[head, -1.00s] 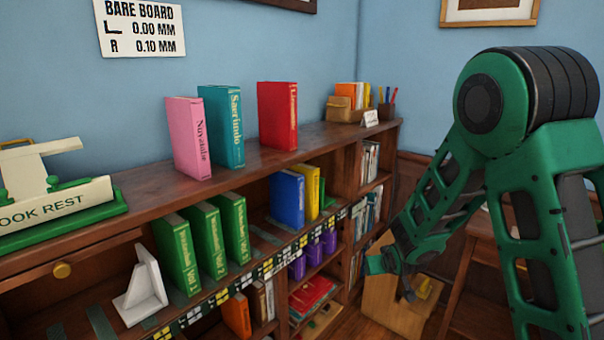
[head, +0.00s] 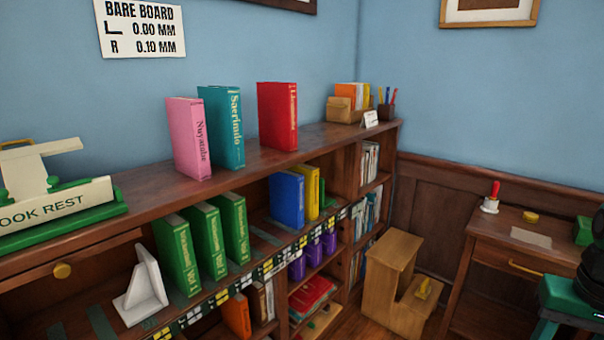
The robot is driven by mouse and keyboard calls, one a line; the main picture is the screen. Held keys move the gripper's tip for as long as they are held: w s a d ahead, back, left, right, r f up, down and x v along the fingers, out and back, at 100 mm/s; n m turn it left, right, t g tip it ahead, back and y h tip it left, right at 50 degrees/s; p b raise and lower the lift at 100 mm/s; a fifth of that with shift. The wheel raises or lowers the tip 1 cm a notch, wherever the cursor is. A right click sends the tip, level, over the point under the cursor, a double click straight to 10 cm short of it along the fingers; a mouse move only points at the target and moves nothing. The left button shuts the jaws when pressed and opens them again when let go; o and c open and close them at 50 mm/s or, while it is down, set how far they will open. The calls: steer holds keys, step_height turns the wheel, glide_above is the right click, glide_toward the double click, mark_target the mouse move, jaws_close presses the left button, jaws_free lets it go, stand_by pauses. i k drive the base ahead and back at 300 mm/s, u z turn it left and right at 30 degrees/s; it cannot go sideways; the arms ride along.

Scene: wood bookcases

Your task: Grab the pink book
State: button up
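The pink book (head: 188,139) stands upright on the top of the wooden bookcase, with its lettered spine turned to the front right. A teal book (head: 222,127) stands close behind it on the right. A red book (head: 278,116) stands farther right, apart from both. My gripper is not in view; only a part of my green and black arm shows at the lower right edge, far from the pink book.
A cream and green book rest (head: 60,205) stands left on the bookcase top (head: 240,168). The shelf below holds green books (head: 178,255), a white bookend (head: 142,287) and a blue book (head: 287,199). A step stool (head: 392,265) and side table (head: 500,240) stand right.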

mark_target(186, 116)
steer(key=u, duration=1.15)
steer(key=k, duration=0.65)
steer(key=z, duration=0.1)
steer(key=i, duration=0.45)
steer(key=u, duration=0.05)
